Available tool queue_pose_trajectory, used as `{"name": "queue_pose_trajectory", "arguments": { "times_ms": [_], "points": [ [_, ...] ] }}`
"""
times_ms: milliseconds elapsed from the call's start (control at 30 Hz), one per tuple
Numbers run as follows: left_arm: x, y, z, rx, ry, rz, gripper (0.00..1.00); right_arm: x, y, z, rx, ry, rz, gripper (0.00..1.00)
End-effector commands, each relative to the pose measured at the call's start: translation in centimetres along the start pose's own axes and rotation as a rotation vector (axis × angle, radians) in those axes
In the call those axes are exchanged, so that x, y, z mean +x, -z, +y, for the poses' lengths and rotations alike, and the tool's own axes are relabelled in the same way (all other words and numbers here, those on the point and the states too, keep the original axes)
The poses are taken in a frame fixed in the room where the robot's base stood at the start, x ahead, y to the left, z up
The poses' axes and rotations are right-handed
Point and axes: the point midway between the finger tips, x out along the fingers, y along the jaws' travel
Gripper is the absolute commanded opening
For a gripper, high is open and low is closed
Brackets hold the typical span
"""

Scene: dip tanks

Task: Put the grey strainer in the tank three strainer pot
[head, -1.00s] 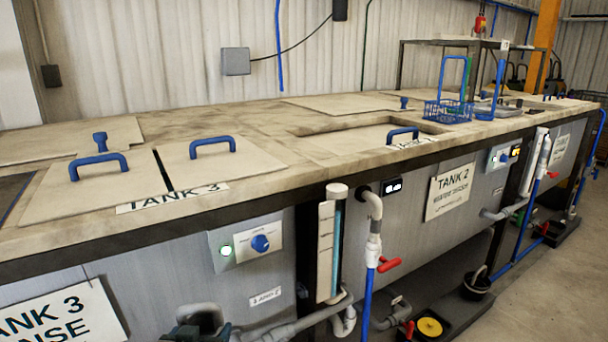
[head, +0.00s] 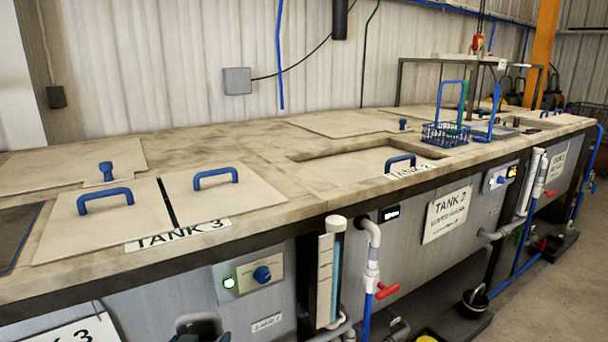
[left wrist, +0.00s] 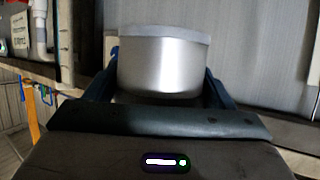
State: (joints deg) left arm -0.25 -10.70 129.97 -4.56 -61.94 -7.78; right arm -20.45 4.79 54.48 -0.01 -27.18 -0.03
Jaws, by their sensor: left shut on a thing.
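My left gripper (left wrist: 162,85) is shut on a silver-grey, cup-shaped metal thing with a paler rim (left wrist: 165,68), which looks like the grey strainer. One dark finger shows on each side of it in the left wrist view. In the head view only a dark grey rounded part shows at the bottom edge, low in front of the tank front; the fingers cannot be made out there. No strainer pot of tank three can be made out for sure. The TANK 3 label (head: 178,234) lies on the bench top beside two lids. My right gripper is not in view.
Lids with blue handles (head: 105,197) cover tank 3. A control panel (head: 248,279), a clear level tube (head: 326,270) and a grey pipe with a red valve (head: 386,291) are on the bench front. A black pot (head: 472,303) stands low below tank 2.

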Motion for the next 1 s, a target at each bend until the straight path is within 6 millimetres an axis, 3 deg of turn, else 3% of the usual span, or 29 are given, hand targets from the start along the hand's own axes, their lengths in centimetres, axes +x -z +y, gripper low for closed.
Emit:
{"name": "queue_pose_trajectory", "arguments": {
  "times_ms": [467,1000],
  "points": [
    [-0.1,0.1,0.8,0.035,-0.08,0.0,0.49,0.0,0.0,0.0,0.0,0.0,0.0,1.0],
    [-0.8,0.9,6.5,0.252,-0.602,-0.001,0.49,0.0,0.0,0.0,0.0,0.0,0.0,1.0]
  ]
}}
